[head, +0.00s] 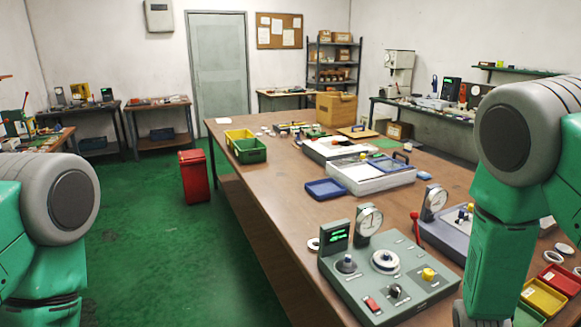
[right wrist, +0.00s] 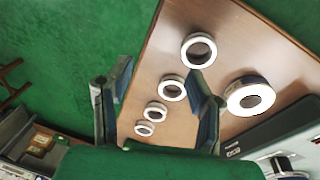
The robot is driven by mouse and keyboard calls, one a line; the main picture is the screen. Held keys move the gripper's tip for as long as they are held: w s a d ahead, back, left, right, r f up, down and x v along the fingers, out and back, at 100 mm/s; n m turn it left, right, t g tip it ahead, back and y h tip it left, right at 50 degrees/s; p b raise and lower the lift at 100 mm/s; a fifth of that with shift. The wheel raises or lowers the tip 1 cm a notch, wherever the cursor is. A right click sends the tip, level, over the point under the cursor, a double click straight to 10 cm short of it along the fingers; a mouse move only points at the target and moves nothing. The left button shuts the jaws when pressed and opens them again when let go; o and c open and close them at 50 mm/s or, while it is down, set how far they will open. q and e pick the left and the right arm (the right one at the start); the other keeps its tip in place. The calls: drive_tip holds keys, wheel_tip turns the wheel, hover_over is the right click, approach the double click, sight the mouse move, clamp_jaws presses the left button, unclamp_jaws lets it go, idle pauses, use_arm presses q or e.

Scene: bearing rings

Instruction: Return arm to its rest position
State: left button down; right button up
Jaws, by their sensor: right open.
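My right arm (head: 505,200) comes down at the right of the head view, bent over the near right part of the bench. In the right wrist view my right gripper (right wrist: 160,88) is open, its two fingers wide apart with nothing held between them. Beyond the fingers several bearing rings lie flat on the brown bench, one near the top (right wrist: 199,50) and one by the right finger (right wrist: 172,88). A larger, thicker ring (right wrist: 250,96) lies to the right, apart from the gripper. My left arm (head: 45,230) shows at the left edge; its gripper is out of view.
A grey-green gauge station (head: 390,285) with a dial and a white ring (head: 385,261) stands at the bench's near edge. A second dial station (head: 450,232) is beside it. Red (head: 560,279) and yellow (head: 543,297) bins are at lower right. Green floor lies open to the left.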

drive_tip(key=s+a+f+n+y, duration=0.1)
drive_tip(key=s+a+f+n, duration=0.15)
drive_tip(key=s+n, duration=0.45)
drive_tip(key=s+a+f+n+y, duration=0.1)
drive_tip(key=s+a+f+n, duration=0.15)
drive_tip(key=s, duration=0.95)
wheel_tip(320, 180, down, 11)
drive_tip(key=w+a+n+t+b, duration=0.1)
drive_tip(key=w+a+n+b, duration=0.1)
drive_tip(key=b, duration=1)
drive_tip(key=shift+b, duration=0.4)
drive_tip(key=shift+w+f, duration=0.1)
